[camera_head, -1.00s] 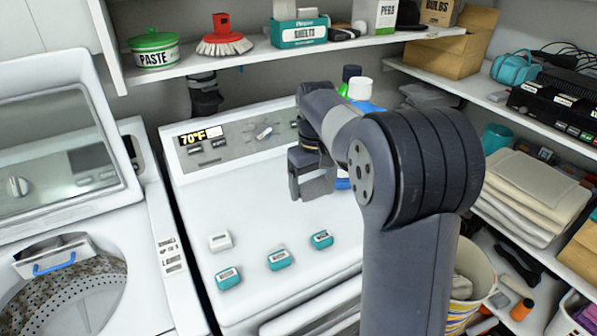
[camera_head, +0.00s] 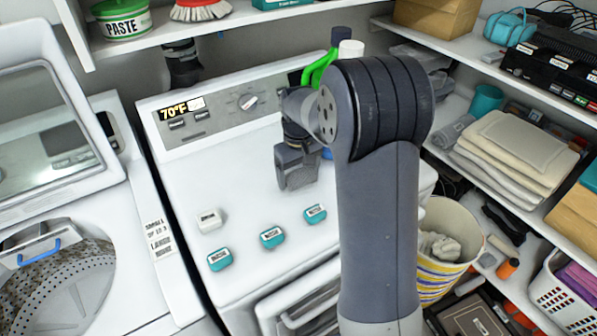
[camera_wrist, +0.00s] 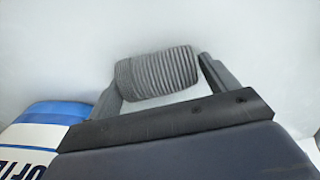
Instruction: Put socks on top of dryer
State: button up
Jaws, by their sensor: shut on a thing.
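The dryer (camera_head: 225,165) is the white machine with a knob panel and a 70°F display, in the middle of the head view. My gripper (camera_head: 297,180) is over the right part of its top. In the wrist view, my gripper (camera_wrist: 160,80) is shut on a grey ribbed roll, the socks (camera_wrist: 158,76), which sit between the two fingers. A plain white surface lies behind them. The head view hides the socks behind my gripper, and I cannot tell whether they touch the dryer top.
Several small boxes, one white (camera_head: 210,219) and others teal (camera_head: 272,237), lie on the dryer's front. A blue and white bottle (camera_wrist: 42,125) stands close to my gripper. A shelf (camera_head: 220,25) hangs above the dryer. A striped basket (camera_head: 445,280) stands right. The dryer's left top is clear.

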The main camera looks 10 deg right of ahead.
aim_at(299, 172)
jog(key=shift+f, duration=0.2)
jog(key=o, duration=0.9)
jog(key=shift+r, duration=0.1)
notch_tip(299, 172, up, 12)
jog(key=shift+r, duration=0.1)
